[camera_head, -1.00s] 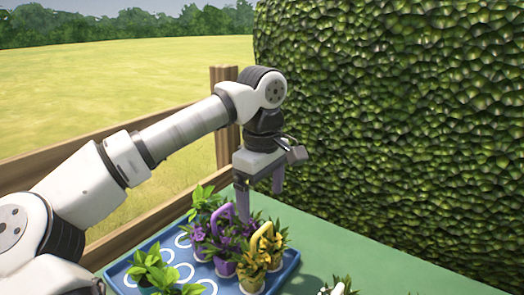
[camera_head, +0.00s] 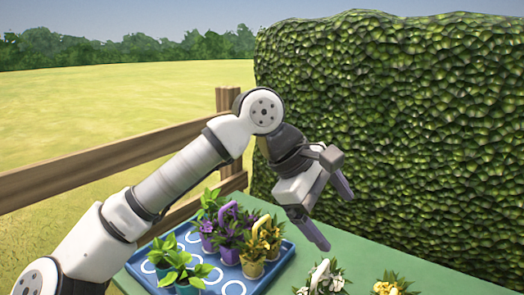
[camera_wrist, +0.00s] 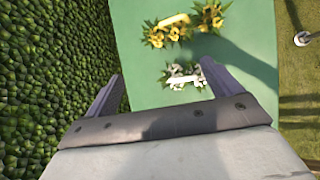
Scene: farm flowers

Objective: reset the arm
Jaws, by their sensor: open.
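My gripper (camera_head: 330,215) is open and empty. It hangs in the air above the green table, to the right of the blue tray, with its fingers pointing down and to the right. In the wrist view its two fingers (camera_wrist: 160,82) are spread wide with nothing between them. A white-flowered plant (camera_wrist: 183,76) shows beyond and below the fingertips, apart from them. My arm reaches in from the lower left, bent at the elbow.
The blue tray (camera_head: 268,275) with ring marks holds several potted plants, including purple (camera_head: 228,236) and yellow (camera_head: 260,244) ones. White (camera_head: 324,278) and yellow plants (camera_head: 394,286) stand on the green table (camera_head: 370,252). A hedge (camera_head: 400,130) rises behind; a wooden fence (camera_head: 90,170) is at left.

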